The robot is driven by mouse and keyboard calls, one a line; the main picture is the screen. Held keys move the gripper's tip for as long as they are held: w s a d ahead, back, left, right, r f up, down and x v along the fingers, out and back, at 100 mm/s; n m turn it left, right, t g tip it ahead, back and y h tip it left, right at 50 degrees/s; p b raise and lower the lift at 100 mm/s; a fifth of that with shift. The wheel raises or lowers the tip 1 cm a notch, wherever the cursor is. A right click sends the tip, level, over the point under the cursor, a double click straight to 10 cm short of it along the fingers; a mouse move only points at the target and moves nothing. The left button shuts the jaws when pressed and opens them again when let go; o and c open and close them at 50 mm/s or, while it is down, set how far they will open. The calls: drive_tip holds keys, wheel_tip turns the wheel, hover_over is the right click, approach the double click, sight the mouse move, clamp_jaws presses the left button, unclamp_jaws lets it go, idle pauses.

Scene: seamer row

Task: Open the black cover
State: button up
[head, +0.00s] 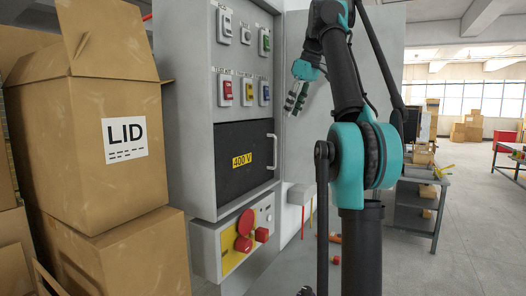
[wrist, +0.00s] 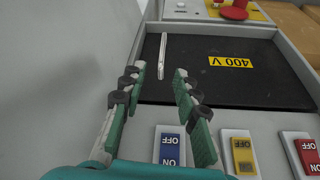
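The black cover (head: 230,178) lies shut in the grey cabinet front, below the rows of switches, with a yellow "400 V" label on it. Its pale bar handle (head: 274,152) stands upright along its right edge. In the wrist view the cover (wrist: 220,85) appears upside down, with the handle (wrist: 163,52) left of the label. My gripper (head: 292,108) is above and slightly right of the handle in the head view, fingers pointing down. In the wrist view my gripper (wrist: 160,78) is open and empty. The handle lines up with the finger gap, mostly beyond the tips; I cannot tell about contact.
Coloured switches (head: 226,90) sit above the cover, close to my fingers. An open grey cabinet door (head: 372,60) stands behind my arm. Cardboard boxes (head: 85,120) stack on the left. Floor at right (head: 470,230) is clear.

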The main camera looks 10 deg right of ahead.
approach(275, 164)
drive_tip(key=w+f, duration=0.1)
drive_tip(key=w+a+f, duration=0.1)
drive_tip(key=f, duration=0.1)
drive_tip(key=w+a+f, duration=0.1)
drive_tip(key=shift+w+a+f, duration=0.15)
drive_tip(key=shift+a+f, duration=0.1)
idle(0.5)
clamp_jaws()
idle(0.4)
